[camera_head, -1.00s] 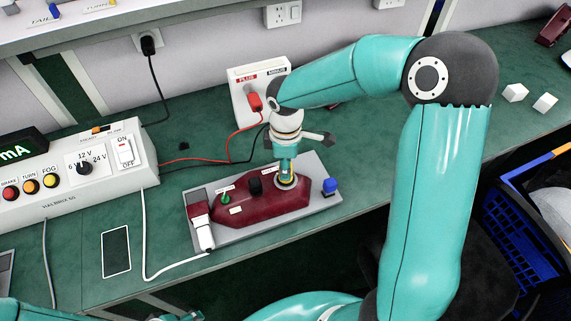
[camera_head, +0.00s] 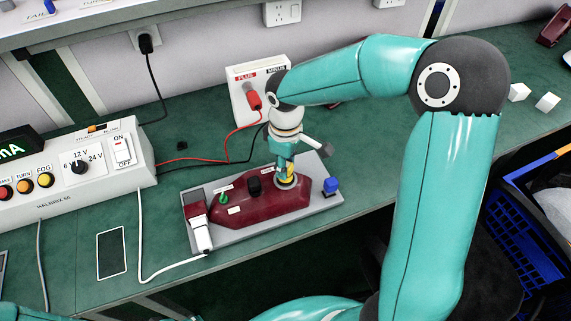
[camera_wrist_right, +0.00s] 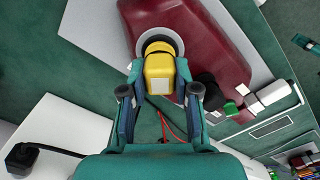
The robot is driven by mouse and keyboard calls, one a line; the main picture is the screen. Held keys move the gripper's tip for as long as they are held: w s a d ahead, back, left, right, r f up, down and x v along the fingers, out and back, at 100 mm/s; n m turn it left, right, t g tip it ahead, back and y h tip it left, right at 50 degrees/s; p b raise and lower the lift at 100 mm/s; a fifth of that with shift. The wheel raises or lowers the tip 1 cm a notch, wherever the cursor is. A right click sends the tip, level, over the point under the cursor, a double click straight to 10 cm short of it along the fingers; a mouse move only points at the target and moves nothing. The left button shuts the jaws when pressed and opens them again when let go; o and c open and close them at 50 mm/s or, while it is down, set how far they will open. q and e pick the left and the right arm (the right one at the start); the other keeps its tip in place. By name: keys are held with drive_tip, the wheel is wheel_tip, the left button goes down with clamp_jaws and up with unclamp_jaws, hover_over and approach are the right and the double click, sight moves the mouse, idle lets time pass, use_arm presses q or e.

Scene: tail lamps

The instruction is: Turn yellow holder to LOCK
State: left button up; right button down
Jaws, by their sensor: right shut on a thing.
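The yellow holder (camera_wrist_right: 160,72) sits in a round grey socket (camera_wrist_right: 160,45) on the dark red lamp housing (camera_wrist_right: 205,35). In the head view the housing (camera_head: 240,206) lies on a grey plate, and the yellow holder (camera_head: 287,174) shows partly at its right end. My right gripper (camera_head: 285,166) comes down on the holder from above. In the right wrist view its two fingers (camera_wrist_right: 160,95) stand either side of the yellow holder, shut on it. The fingers hide part of the holder, and I cannot read any lock marking. My left gripper is not clearly visible.
A black holder (camera_head: 254,186) and a green one (camera_head: 223,197) stand on the housing beside the yellow one. A blue part (camera_head: 331,186) is at the plate's right end. The white power supply (camera_head: 85,170) stands left. Red and black cables run behind the plate.

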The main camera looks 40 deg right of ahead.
drive_tip(key=shift+f, duration=0.1)
drive_tip(key=shift+f+m+b, duration=0.1)
drive_tip(key=shift+m+b, duration=0.6)
drive_tip(key=shift+m, duration=0.5)
drive_tip(key=shift+s+m, duration=0.1)
drive_tip(key=shift+m, duration=1)
drive_tip(key=shift+b, duration=0.3)
drive_tip(key=shift+f+m+b, duration=0.1)
drive_tip(key=shift+m+b, duration=0.25)
drive_tip(key=shift+m, duration=1.35)
drive_tip(key=c, duration=0.8)
unclamp_jaws()
